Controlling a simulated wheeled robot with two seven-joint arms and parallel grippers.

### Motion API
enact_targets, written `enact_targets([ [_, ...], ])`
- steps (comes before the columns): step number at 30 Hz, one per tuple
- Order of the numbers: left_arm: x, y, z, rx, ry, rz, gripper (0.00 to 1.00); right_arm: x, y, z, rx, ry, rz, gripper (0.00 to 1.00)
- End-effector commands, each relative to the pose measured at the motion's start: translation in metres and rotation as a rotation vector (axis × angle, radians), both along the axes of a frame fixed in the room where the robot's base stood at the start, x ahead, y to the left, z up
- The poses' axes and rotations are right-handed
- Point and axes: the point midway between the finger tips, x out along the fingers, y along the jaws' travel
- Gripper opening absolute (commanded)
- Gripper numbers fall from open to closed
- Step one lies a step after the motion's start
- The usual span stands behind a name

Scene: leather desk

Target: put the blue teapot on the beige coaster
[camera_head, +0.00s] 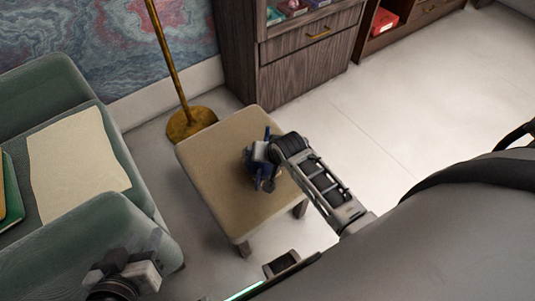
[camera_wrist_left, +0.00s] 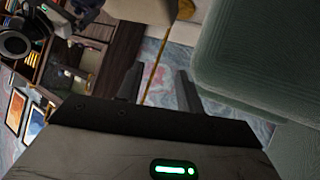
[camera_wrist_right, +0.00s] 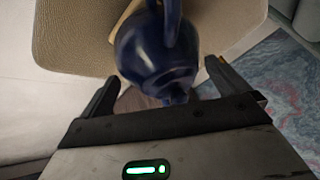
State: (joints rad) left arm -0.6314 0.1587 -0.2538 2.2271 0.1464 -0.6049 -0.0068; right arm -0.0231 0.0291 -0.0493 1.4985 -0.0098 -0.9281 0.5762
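The blue teapot (camera_head: 266,182) is over the tan-topped small table, partly hidden by my right gripper (camera_head: 262,154). In the right wrist view the teapot (camera_wrist_right: 155,52) lies between and just beyond the fingers of my right gripper (camera_wrist_right: 160,74). These fingers are wide apart, with gaps visible beside the teapot. A light tan edge (camera_wrist_right: 124,20) shows beside the teapot; it may be the beige coaster, mostly hidden. I cannot make out the coaster in the head view. My left gripper (camera_wrist_left: 158,82) is open and empty, away from the table near the green armchair.
The small table (camera_head: 212,165) has a bare left side and front. A green armchair (camera_head: 90,225) with a cream cloth (camera_head: 75,160) stands left. A brass lamp stand (camera_head: 190,122) is behind the table. A dark wooden cabinet (camera_head: 300,70) stands at the back. Floor on the right is clear.

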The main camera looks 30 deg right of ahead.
Motion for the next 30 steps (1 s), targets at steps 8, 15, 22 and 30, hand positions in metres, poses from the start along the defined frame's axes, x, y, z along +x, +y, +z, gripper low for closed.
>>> enact_targets([
  [8, 0.001, 0.000, 0.011, -0.001, -0.011, 0.007, 0.37, -0.007, 0.000, 0.014, 0.001, 0.001, -0.001, 1.00],
  [15, -0.002, 0.007, 0.052, -0.001, -0.079, 0.036, 0.37, -0.033, 0.001, 0.058, 0.001, 0.000, -0.001, 1.00],
  [22, -0.007, 0.016, 0.078, 0.004, -0.122, 0.061, 0.37, -0.054, 0.001, 0.092, 0.001, 0.000, -0.001, 1.00],
  [30, -0.009, 0.018, 0.070, 0.011, -0.097, 0.061, 0.37, -0.077, 0.013, 0.113, -0.038, -0.085, 0.122, 1.00],
])
